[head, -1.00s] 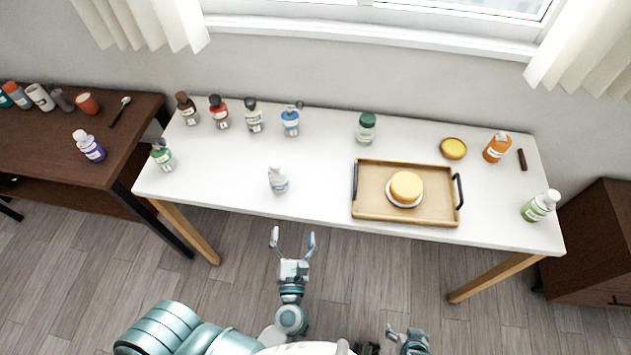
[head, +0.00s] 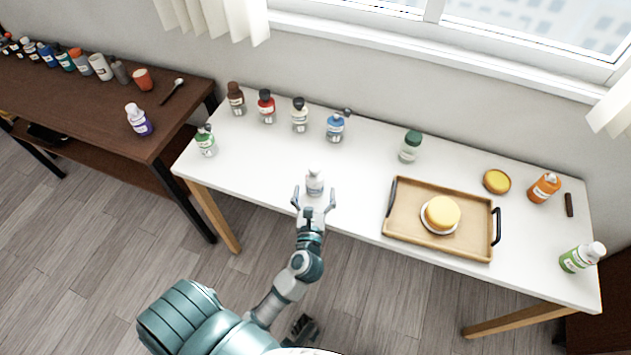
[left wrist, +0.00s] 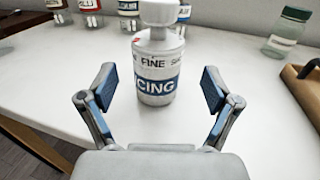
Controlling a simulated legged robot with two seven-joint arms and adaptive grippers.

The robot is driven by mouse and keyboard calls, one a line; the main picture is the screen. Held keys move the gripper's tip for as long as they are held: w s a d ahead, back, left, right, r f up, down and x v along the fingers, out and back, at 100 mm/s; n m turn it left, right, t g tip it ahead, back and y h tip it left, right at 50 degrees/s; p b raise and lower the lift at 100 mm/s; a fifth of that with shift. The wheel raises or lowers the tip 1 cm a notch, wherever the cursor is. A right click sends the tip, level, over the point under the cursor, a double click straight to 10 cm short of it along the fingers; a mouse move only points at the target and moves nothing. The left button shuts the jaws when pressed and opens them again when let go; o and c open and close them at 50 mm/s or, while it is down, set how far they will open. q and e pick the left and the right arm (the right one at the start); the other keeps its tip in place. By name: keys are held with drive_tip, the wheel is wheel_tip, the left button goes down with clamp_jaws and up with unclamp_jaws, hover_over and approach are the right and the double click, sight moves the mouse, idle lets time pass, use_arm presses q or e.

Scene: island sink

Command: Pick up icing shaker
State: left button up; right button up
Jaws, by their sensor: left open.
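The icing shaker (head: 314,184) is a small white bottle standing upright near the front edge of the white table. In the left wrist view the shaker (left wrist: 157,66) shows a white cap and a blue label band reading "CING". My left gripper (head: 314,197) is open at the table's front edge, facing the shaker. In the left wrist view its two fingers (left wrist: 156,90) are spread to either side, with the shaker between and slightly beyond the tips, not visibly touched. My right gripper (head: 302,328) seems to show low in the head view, small and dark; its jaws are unclear.
A wooden tray (head: 396,224) with a yellow cake (head: 442,212) sits right of the shaker. Several bottles line the back, including a blue one (head: 336,127) and a green-capped jar (head: 411,146). Table around the shaker is clear.

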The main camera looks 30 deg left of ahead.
sight(314, 188)
use_arm(q)
drive_tip(key=x, duration=0.4)
drive_tip(key=shift+a+f, duration=0.15)
drive_tip(key=shift+a, duration=0.2)
drive_tip(key=shift+w, duration=0.2)
drive_tip(key=shift+d, duration=0.25)
drive_tip(key=shift+c, duration=0.4)
drive_tip(key=c, duration=0.8)
drive_tip(key=shift+a, duration=0.2)
drive_tip(key=c, duration=0.5)
drive_tip(key=shift+o, duration=0.2)
